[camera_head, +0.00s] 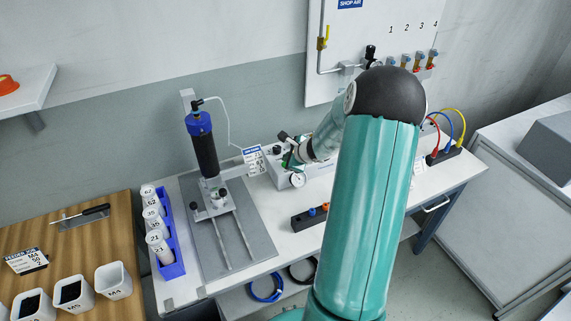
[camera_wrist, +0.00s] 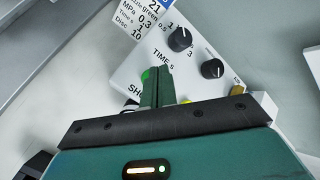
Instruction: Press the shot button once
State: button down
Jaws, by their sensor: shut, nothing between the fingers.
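The dispenser box (camera_head: 281,178) stands on the white bench, and my arm reaches over to it. In the wrist view its sloped white panel (camera_wrist: 203,73) carries the words "TIME s" and a partly hidden label starting "SHO". A round green button (camera_wrist: 146,74) shows at the left edge of my fingers and is partly covered by them. My gripper (camera_wrist: 158,74) is shut and empty, with its dark green fingertips right over or beside that button. I cannot tell whether they touch it. In the head view my gripper (camera_head: 288,160) is small at the box's upper face.
Two black knobs (camera_wrist: 180,39) sit on the panel near my fingers. A small gauge (camera_head: 297,180) is on the box front. Left of the box stands a syringe stand (camera_head: 205,150), then a blue rack (camera_head: 172,258) of bottles. Coloured hoses (camera_head: 449,125) rise at the right.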

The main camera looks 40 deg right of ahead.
jog(key=shift+r, duration=0.25)
jog(key=shift+r, duration=2.5)
jog(key=s+a+r+n+g+y, duration=0.1)
jog(key=a+r+n, duration=0.6)
jog(key=a, duration=0.5)
jog(key=s+a+r+n+g+y, duration=0.1)
jog(key=s+a+r+n+y, duration=0.1)
jog(key=a+r+n, duration=0.75)
jog(key=s+a+r+n+h, duration=0.1)
jog(key=s+a+n, duration=0.4)
jog(key=s, duration=0.5)
jog(key=s+a+r+n+g+h, duration=0.1)
jog(key=s+a+n, duration=0.5)
jog(key=s+a, duration=0.4)
jog(key=shift+s+r+g, duration=0.25)
jog(key=shift+s+g, duration=0.05)
jog(key=shift+n, duration=0.25)
